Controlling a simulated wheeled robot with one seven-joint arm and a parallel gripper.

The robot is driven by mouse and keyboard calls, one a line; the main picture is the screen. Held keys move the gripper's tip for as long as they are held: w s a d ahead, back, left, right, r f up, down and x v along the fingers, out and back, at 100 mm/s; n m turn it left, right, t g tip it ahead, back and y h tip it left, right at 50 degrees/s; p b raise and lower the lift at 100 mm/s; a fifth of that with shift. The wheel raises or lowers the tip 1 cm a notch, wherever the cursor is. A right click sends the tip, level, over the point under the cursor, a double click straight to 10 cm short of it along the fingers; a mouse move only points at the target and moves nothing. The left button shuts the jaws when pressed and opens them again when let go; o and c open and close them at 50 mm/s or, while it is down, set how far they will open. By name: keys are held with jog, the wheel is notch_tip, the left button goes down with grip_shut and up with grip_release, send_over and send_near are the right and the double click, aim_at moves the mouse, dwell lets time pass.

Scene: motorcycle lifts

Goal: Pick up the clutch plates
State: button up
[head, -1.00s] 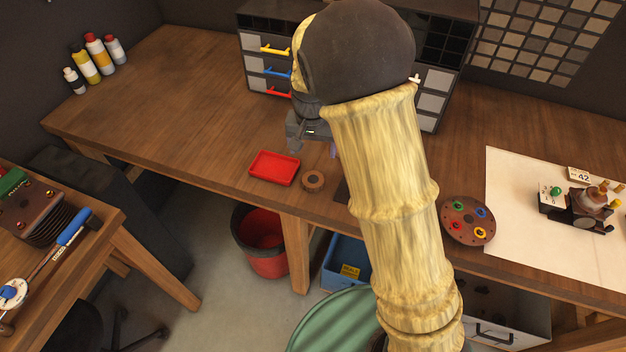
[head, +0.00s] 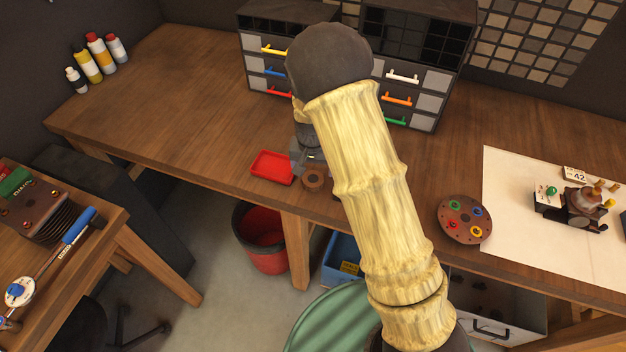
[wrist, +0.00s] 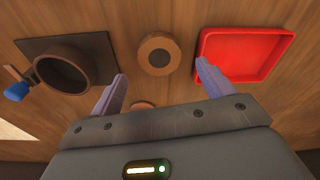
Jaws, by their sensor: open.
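A round brown ring-shaped stack with a dark centre, which looks like the clutch plates (head: 313,180), lies on the wooden workbench just right of the red tray. In the wrist view the clutch plates (wrist: 151,43) lie just past my fingertips, roughly between them. My gripper (wrist: 162,72) is open and empty. In the head view my gripper (head: 309,162) is above the bench by the plates, partly hidden by my arm. A small part of another brown round thing (wrist: 142,105) shows between the fingers, mostly hidden by the gripper body.
The red tray (wrist: 287,60) is close to the right finger. A dark round cup (wrist: 64,72) on a black square plate, with a blue-tipped handle, is at left. A drawer cabinet (head: 412,78) stands behind. A round tray with coloured rings (head: 466,232) lies farther right.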

aim_at(313, 179)
jog(key=shift+w+f+p, duration=0.1)
jog(key=shift+f+p, duration=0.85)
jog(key=shift+f, duration=1.45)
jog(key=shift+c, duration=0.4)
jog(key=c, duration=1.2)
jog(key=shift+r, duration=0.15)
notch_tip(313, 179, up, 10)
jog(key=b, duration=0.2)
jog(key=shift+b, duration=0.35)
